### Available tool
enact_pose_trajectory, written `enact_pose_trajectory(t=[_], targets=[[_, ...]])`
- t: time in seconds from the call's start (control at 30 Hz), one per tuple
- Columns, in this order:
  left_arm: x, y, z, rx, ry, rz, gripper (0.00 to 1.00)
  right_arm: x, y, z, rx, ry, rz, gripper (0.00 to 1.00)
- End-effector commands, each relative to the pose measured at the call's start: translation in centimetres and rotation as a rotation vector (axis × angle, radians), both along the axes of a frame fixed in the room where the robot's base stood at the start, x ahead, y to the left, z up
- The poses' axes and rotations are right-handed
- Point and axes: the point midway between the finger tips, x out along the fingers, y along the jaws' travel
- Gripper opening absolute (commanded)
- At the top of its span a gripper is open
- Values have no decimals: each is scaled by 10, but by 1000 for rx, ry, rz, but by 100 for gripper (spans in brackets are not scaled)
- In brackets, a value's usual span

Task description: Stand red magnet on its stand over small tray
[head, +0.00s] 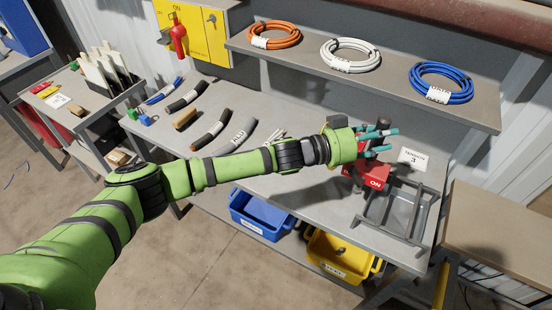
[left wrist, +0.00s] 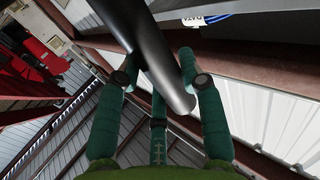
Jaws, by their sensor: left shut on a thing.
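The red magnet (head: 366,177) with an "ON" label is at the back left of the dark stand (head: 384,238). Its dark handle (head: 383,123) rises between my left gripper's teal fingers. My left gripper (head: 382,142) reaches in from the left and is shut on that handle. In the left wrist view the black handle (left wrist: 150,62) runs slanted between the fingers (left wrist: 160,100). The small grey tray (head: 402,212) is inside the stand's frame. My arm hides part of the magnet, and I cannot tell whether it touches the stand. My right gripper is not in view.
A shelf (head: 310,62) with orange, white and blue cable coils hangs above the bench. Cable pieces (head: 237,132) lie on the bench at left. Blue (head: 262,215) and yellow (head: 340,256) bins are below the front edge.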

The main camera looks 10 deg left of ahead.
Motion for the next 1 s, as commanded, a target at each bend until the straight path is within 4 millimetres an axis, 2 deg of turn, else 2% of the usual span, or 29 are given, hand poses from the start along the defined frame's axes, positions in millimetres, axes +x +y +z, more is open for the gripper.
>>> enact_pose_trajectory(t=[0.03,1.0], targets=[[0,-5,8,-12,-11,-5,0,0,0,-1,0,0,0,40],[-7,-60,8,-14,-10,-6,0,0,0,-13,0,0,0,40]])
